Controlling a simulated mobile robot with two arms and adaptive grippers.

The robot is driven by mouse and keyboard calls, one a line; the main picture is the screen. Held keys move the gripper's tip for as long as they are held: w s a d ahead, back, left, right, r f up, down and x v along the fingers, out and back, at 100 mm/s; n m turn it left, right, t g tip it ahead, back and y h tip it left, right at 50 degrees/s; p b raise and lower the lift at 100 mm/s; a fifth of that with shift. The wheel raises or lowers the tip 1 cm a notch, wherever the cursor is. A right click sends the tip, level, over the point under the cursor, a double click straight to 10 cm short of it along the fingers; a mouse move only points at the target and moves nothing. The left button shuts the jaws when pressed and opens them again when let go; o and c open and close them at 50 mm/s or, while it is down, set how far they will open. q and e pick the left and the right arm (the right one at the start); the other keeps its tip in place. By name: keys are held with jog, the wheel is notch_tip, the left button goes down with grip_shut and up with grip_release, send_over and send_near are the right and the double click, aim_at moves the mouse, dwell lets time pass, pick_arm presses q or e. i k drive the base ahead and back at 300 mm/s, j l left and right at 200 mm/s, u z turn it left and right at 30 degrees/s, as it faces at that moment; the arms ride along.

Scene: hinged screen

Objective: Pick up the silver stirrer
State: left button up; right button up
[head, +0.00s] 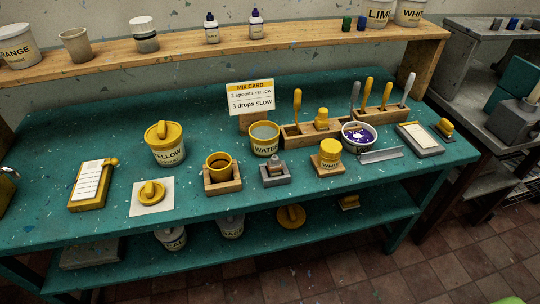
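A wooden rack (296,133) stands at the back right of the teal table and holds several upright tools. Two of them are grey or silver: a slim darker grey one (355,95) left of a yellow-handled tool, and a lighter silver one (408,88) at the right end. I cannot tell for sure which is the silver stirrer. Their lower ends are hidden in the rack. Neither of my grippers is in view.
A bowl (359,135) with purple-splashed contents and a grey metal channel (380,155) stand before the rack's right part. A wooden shelf (260,44) runs behind.

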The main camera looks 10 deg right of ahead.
aim_at(412, 76)
jog(key=z, duration=1.3)
